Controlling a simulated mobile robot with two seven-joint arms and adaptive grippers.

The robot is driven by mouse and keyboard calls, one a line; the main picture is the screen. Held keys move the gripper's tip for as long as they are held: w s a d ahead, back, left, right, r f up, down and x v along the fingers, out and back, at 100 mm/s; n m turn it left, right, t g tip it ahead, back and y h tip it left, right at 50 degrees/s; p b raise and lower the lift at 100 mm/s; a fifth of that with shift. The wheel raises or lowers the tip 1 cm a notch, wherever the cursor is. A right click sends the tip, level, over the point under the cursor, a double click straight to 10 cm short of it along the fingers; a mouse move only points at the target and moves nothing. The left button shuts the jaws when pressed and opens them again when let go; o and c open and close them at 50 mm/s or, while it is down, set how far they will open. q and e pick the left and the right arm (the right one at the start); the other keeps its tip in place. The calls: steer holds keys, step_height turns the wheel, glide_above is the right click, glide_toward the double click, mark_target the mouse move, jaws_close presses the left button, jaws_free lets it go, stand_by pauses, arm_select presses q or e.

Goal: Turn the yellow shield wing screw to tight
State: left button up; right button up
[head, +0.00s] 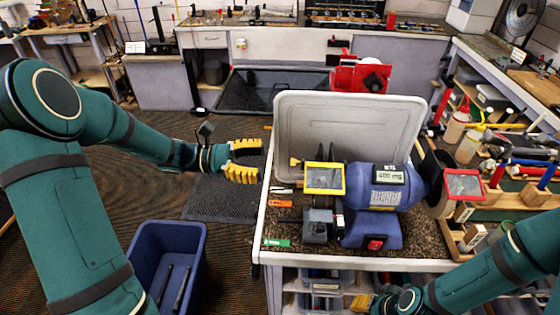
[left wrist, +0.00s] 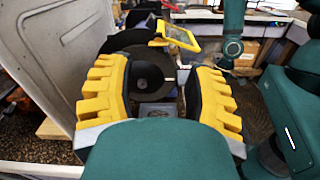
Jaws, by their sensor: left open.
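The yellow-framed shield (head: 325,178) stands on the left side of the blue bench grinder (head: 385,195). A small yellow piece (head: 296,162) sticks out left of the shield; it looks like the wing screw, but its turn angle is too small to read. My left gripper (head: 258,161) is open and empty, left of that piece and apart from it. In the left wrist view the shield (left wrist: 181,38) shows beyond the open fingers, above a dark wheel (left wrist: 150,75). My right gripper (head: 362,302) is low at the bottom edge, partly cut off, and its opening is unclear.
A grey upright panel (head: 345,115) stands behind the grinder. A red-framed shield (head: 463,185) is on the grinder's right. Small tools, including a green one (head: 277,242), lie near the bench's left edge. A blue bin (head: 168,238) stands on the floor. Bottles and tools crowd the right bench.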

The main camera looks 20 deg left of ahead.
arm_select(q)
steer(key=shift+v, duration=1.5)
